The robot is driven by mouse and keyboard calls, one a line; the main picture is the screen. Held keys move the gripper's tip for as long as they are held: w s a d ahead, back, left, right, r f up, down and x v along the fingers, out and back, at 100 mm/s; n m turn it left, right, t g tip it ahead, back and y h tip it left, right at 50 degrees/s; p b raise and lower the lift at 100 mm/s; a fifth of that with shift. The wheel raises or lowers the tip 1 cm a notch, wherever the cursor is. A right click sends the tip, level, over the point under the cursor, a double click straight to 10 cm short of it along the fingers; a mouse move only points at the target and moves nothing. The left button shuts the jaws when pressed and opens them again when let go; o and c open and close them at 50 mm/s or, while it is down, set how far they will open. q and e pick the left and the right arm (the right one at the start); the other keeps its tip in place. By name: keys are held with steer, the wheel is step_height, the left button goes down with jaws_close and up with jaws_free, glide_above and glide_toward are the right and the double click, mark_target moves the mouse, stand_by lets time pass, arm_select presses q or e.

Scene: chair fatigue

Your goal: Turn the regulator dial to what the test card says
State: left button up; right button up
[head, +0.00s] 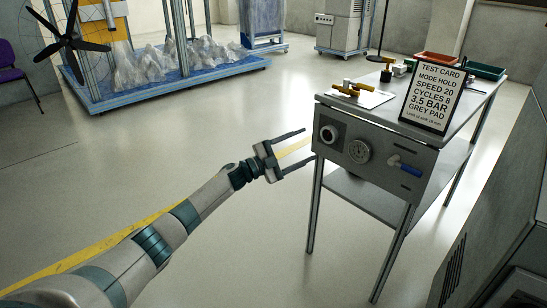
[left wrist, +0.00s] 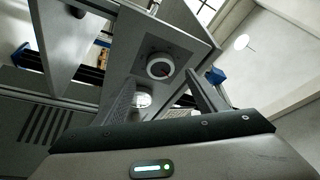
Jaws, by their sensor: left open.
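The test card (head: 436,98) stands on the bench and reads "MODE HOLD, SPEED 20, CYCLES 8, 3.5 BAR, GREY PAD", with a smaller line below. The round regulator dial (head: 329,134) is at the left of the bench's front panel; it also shows in the left wrist view (left wrist: 160,66), with a small red mark. A pressure gauge (head: 359,151) sits right of it; its reading is too small to tell. My left gripper (head: 309,145) is open and empty, its fingertips just left of the dial and seemingly apart from it. My right gripper is out of view.
A blue-handled lever (head: 405,168) is on the same panel at right. Yellow-handled parts, a red bin (head: 436,61) and a green bin (head: 484,71) are on the bench top (head: 455,140). A grey cabinet (head: 505,215) stands close at right.

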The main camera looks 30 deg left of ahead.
arm_select(q)
steer(key=p+v, duration=0.1)
steer(key=v, duration=0.9)
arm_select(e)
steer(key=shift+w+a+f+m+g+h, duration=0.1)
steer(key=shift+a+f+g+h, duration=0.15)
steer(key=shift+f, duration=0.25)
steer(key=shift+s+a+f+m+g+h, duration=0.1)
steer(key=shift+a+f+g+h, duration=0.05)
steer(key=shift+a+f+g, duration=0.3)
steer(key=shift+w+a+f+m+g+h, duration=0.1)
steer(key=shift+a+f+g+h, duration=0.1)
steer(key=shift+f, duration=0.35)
arm_select(q)
steer(key=shift+s+f, duration=0.15)
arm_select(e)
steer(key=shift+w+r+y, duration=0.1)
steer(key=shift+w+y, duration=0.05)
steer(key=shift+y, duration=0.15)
